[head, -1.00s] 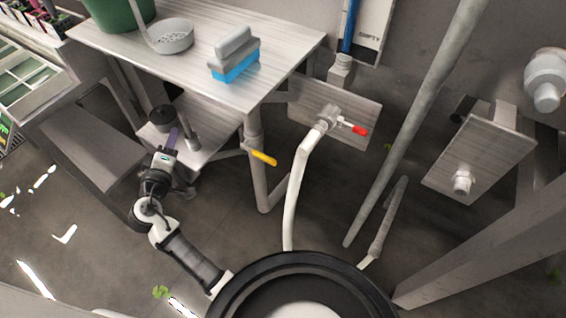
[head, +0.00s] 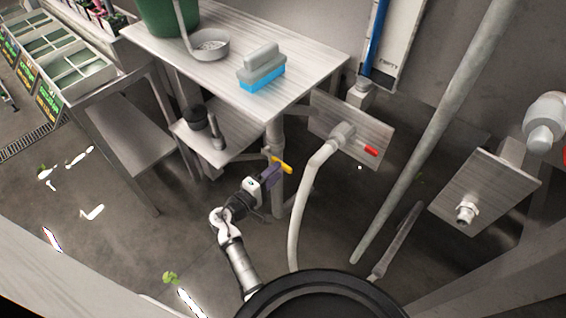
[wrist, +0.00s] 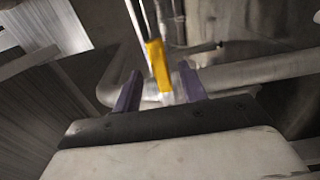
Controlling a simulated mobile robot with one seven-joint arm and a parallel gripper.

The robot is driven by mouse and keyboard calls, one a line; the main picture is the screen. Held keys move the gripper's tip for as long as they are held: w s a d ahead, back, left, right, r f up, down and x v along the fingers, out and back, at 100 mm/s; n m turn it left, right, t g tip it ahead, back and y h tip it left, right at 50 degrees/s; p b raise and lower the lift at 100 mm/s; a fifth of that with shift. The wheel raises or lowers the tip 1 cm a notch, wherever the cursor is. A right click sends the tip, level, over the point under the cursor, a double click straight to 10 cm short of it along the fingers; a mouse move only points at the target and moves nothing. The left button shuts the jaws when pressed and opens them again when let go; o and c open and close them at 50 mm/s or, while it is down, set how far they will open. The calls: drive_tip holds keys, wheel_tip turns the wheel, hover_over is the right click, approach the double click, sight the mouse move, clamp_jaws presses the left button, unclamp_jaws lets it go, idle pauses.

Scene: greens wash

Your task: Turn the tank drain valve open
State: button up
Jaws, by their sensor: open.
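A valve with a yellow lever (head: 283,165) is on the grey vertical pipe below the table's front corner. In the head view the lever points right and slightly down. My gripper (head: 273,174) is open, with its purple fingers close to the lever at its left. In the wrist view the yellow lever (wrist: 157,62) shows between the two open fingertips of my gripper (wrist: 158,82). I cannot tell whether either finger touches it. The valve body is partly hidden behind my gripper.
A slanted grey pole (head: 425,135) stands further right.

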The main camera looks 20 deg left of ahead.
drive_tip(key=shift+p+x, duration=0.35)
drive_tip(key=shift+x, duration=1.8)
drive_tip(key=shift+c, duration=0.3)
clamp_jaws()
